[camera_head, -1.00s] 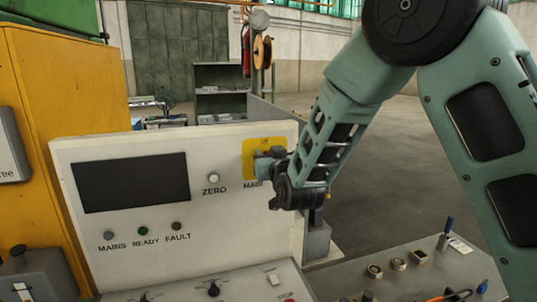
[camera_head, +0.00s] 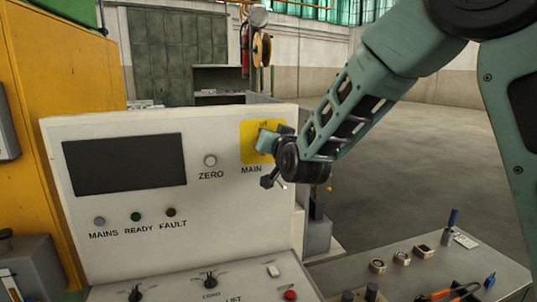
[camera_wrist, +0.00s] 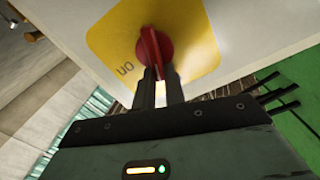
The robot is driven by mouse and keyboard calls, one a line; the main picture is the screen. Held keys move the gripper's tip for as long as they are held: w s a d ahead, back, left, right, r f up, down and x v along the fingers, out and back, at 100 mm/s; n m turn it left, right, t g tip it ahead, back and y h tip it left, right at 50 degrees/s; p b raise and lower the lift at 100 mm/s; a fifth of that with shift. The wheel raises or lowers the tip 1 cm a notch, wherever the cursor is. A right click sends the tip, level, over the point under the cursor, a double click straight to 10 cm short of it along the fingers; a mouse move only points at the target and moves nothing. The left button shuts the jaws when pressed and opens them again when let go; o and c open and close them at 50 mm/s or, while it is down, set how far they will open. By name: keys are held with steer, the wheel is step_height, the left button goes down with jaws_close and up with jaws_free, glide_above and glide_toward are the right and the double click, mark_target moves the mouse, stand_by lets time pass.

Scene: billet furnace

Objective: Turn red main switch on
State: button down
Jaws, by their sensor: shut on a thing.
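The red main switch (camera_wrist: 153,48) is a rotary handle on a yellow plate (camera_wrist: 105,38), seen in the wrist view with the word "ON" beside it. My gripper (camera_wrist: 158,78) is shut on the red handle, with its two dark fingers around the handle's near end. In the head view the yellow plate (camera_head: 249,141) sits on the upper right of the white panel, above the label "MAIN". My gripper (camera_head: 268,143) is in front of it there and hides the red handle.
The white panel (camera_head: 220,218) carries a dark screen (camera_head: 124,164), a ZERO button (camera_head: 210,160) and several lamps. A sloped desk with knobs lies below. A side table (camera_head: 425,262) at the lower right holds small parts and tools. Open floor lies behind it.

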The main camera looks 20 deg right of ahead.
steer(key=f+m+b, duration=0.1)
steer(key=m+b, duration=0.3)
steer(key=b, duration=0.3)
steer(key=d+m+b, duration=0.1)
steer(key=m+b, duration=0.4)
steer(key=b, duration=0.2)
steer(key=d+f+m+b, duration=0.1)
steer(key=m+b, duration=0.4)
steer(key=b, duration=0.3)
steer(key=shift+f, duration=0.35)
steer(key=c, duration=1.5)
jaws_free()
steer(key=shift+o, duration=0.2)
steer(key=shift+s+a, duration=0.1)
